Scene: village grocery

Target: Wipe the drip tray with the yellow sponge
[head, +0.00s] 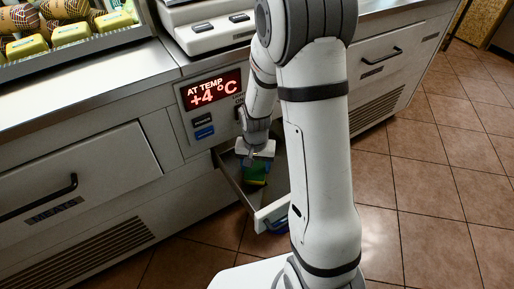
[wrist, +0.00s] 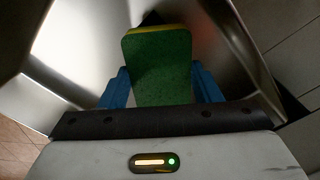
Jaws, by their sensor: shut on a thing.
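The yellow sponge has a green face. In the head view the sponge (head: 255,175) is in my gripper (head: 255,160), over the inside of the open drip tray (head: 238,185). In the wrist view the sponge (wrist: 160,68) stands between the two blue fingers of my gripper (wrist: 160,85), its green side facing the camera and a thin yellow edge at the top. The gripper is shut on it. The shiny metal of the drip tray (wrist: 85,45) surrounds it. I cannot tell whether the sponge touches the tray floor; my arm hides part of the tray in the head view.
The tray sticks out of the counter front below a red display (head: 213,92) reading +4 °C. A drawer with a black handle (head: 40,197) is at left. A scale (head: 212,35) and a case of packaged goods (head: 70,35) are on top. Tiled floor (head: 440,200) is clear at right.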

